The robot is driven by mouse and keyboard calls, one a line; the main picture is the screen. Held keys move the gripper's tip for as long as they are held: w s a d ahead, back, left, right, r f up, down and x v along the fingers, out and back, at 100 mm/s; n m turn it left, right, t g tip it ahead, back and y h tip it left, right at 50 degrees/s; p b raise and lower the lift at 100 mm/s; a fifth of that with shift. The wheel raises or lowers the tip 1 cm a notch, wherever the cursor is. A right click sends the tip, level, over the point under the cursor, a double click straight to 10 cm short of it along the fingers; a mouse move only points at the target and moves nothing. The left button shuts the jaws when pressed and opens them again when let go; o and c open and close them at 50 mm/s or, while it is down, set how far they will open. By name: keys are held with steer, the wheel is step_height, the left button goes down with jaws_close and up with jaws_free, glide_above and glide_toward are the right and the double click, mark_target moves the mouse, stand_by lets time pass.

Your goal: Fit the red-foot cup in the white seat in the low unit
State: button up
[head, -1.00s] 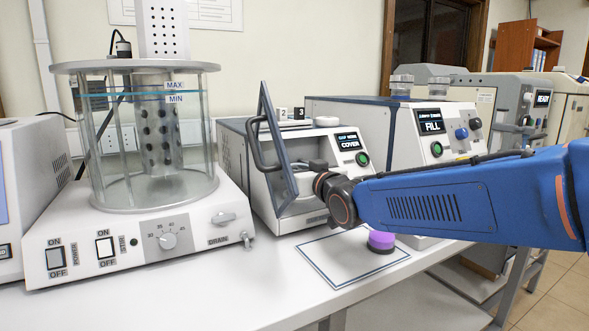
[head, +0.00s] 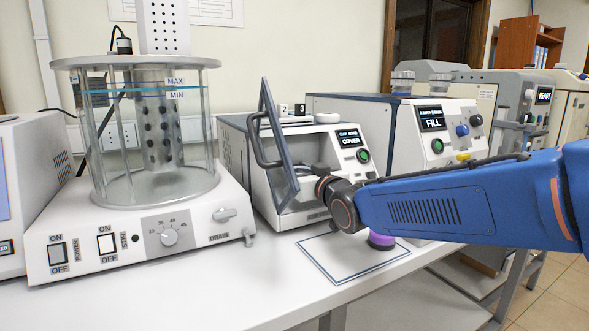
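The red-foot cup cannot be seen. A pale surface shows inside the opening, but the white seat cannot be made out clearly.
A purple piece with a dark base (head: 381,243) stands on a blue-bordered white mat (head: 335,266), partly behind my arm. A glass water bath (head: 150,150) stands left. A taller FILL unit (head: 398,155) stands right. The bench front (head: 200,300) is clear.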

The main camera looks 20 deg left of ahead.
steer(key=o, duration=1.3)
steer(key=v, duration=1.7)
steer(key=shift+s+d, duration=0.2)
